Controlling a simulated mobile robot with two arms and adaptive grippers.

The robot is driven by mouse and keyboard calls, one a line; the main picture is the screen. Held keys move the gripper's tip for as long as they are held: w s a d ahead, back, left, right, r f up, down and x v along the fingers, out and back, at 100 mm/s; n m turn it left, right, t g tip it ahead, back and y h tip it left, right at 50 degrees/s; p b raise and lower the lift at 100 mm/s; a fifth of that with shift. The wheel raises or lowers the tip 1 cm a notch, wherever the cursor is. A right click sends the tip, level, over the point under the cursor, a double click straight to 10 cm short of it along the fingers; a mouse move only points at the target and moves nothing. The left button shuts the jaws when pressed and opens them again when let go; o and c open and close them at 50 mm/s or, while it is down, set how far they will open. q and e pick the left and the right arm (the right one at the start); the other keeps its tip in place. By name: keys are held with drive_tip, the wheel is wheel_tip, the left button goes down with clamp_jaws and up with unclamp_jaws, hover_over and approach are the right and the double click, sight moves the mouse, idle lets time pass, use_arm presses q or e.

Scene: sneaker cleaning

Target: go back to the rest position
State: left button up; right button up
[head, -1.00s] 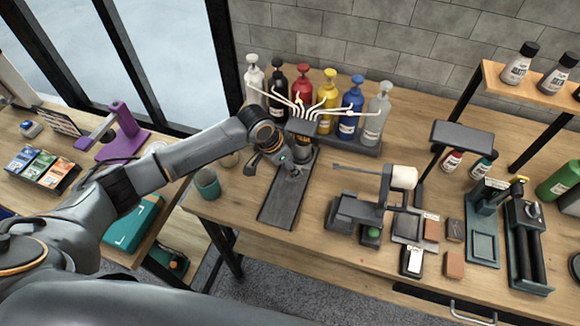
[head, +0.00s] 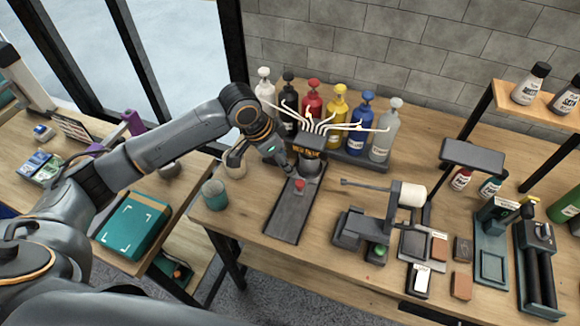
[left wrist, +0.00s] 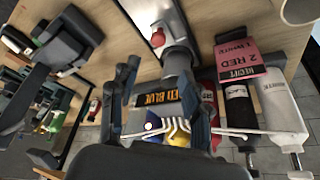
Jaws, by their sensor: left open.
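My left gripper (head: 268,157) is open and empty, beside and to the left of the dispenser head over the dark tray (head: 283,222). In the left wrist view, the two fingers of my left gripper (left wrist: 163,92) are spread, with the dispenser's label plate (left wrist: 160,100), partly readable as "ED BLUE", showing between them. A red button (head: 299,185) stands on the tray base below the dispenser; it also shows in the left wrist view (left wrist: 157,38). My right gripper is not in view.
Several pump bottles, such as a yellow one (head: 337,112), stand in a row behind the dispenser with thin white spouts. A grey fixture with a white roller (head: 411,195) stands to the right.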

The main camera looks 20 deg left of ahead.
use_arm(q)
drive_tip(key=shift+s+a+r, duration=0.1)
drive_tip(key=shift+r, duration=0.2)
drive_tip(key=s+d+f+n, duration=0.1)
drive_tip(key=s+d+f, duration=0.25)
drive_tip(key=s, duration=0.35)
drive_tip(key=s+d+f+n, duration=0.1)
drive_tip(key=s+d+f, duration=0.25)
drive_tip(key=s, duration=0.25)
drive_tip(key=s+a+f+n+y, duration=0.25)
drive_tip(key=s+a+n, duration=0.5)
drive_tip(key=s, duration=0.65)
wheel_tip(320, 180, down, 29)
drive_tip(key=s+a+m+g+b, duration=0.1)
drive_tip(key=a+m+b, duration=0.1)
drive_tip(key=b, duration=0.1)
drive_tip(key=s+a+f+g+b, duration=0.1)
drive_tip(key=s+a+f, duration=0.1)
drive_tip(key=s+f, duration=1.4)
drive_tip(key=shift+s+a+f+y+b, duration=0.25)
drive_tip(key=shift+f+y+b, duration=0.1)
drive_tip(key=shift+f+y, duration=0.15)
